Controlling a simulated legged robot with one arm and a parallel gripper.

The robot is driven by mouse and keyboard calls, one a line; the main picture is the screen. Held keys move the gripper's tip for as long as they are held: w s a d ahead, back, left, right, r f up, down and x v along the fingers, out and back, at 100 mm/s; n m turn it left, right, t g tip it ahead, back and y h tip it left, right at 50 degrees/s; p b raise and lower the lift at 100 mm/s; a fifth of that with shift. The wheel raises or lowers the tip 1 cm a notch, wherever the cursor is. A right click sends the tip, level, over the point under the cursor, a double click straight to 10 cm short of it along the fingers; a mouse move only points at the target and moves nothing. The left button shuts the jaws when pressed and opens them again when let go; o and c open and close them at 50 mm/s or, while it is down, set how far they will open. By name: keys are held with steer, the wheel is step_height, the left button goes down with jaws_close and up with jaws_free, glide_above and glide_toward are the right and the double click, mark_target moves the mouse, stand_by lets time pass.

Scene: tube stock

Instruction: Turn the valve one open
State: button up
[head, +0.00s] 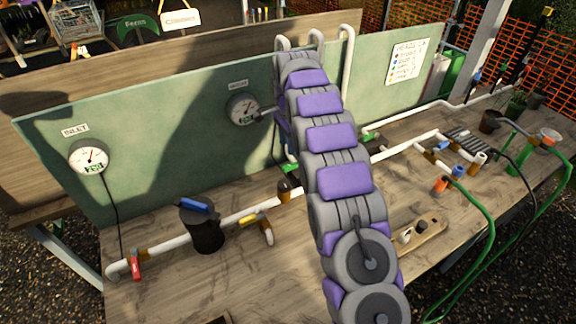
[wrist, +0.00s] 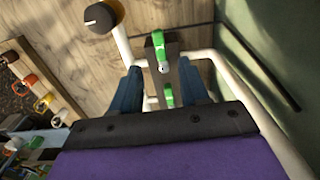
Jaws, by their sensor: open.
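In the wrist view my gripper (wrist: 160,67) is open, with two dark blue fingers apart. One green valve handle (wrist: 158,42) lies just ahead between the fingertip lines, on a dark bracket. A second green handle (wrist: 168,95) shows between the fingers. I see no contact with either. In the head view a green handle (head: 290,167) shows beside my arm, which hides my gripper and part of the pipework. A red handle (head: 137,266) and a yellow handle (head: 250,221) are on the white pipe to the left. No readable mark tells which is valve one.
A green board with an inlet gauge (head: 89,157) and a second gauge (head: 243,109) stands behind the pipes. White pipe (wrist: 240,95) runs close to the right finger. A black canister (head: 206,232) stands on the wooden bench (head: 285,270). Green hoses (head: 490,235) hang at right.

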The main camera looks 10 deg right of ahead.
mark_target(288, 166)
step_height(288, 166, down, 9)
steer(key=shift+f+b, duration=0.1)
steer(key=shift+b, duration=0.85)
jaws_close()
